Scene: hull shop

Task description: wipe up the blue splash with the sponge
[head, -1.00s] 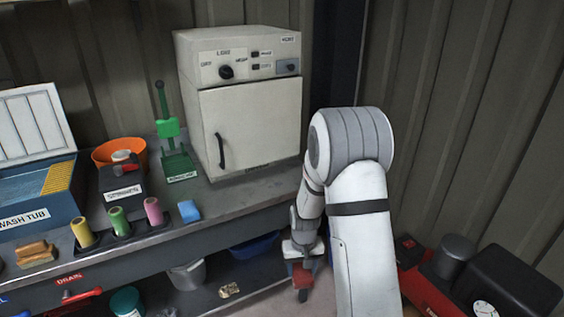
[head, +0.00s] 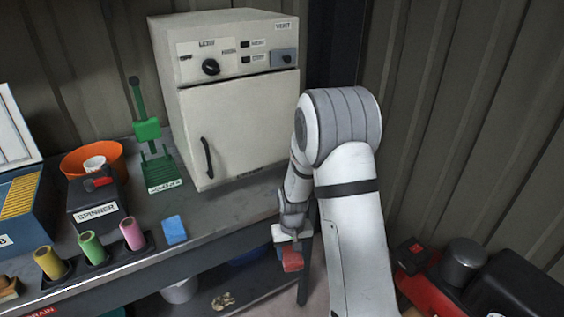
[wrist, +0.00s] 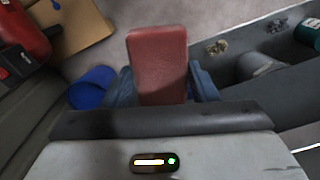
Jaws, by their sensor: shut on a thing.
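My gripper (wrist: 158,92) is shut on a red block (wrist: 157,55), held between two blue-grey fingers. The block also shows in the head view (head: 292,260), in front of the bench and below the level of its top. I cannot tell for sure whether this block is the sponge. A small bright blue block (head: 174,229) lies on the bench near its front edge, apart from my gripper. I see no blue splash that I can make out in either view.
The grey bench (head: 235,205) carries a cream oven (head: 238,130), a green stand (head: 150,150), a spinner box (head: 97,207) and coloured rolls (head: 90,248). Red and black machinery (head: 465,270) stands at right. A blue bucket (wrist: 92,88) and cardboard (wrist: 75,25) are on the floor.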

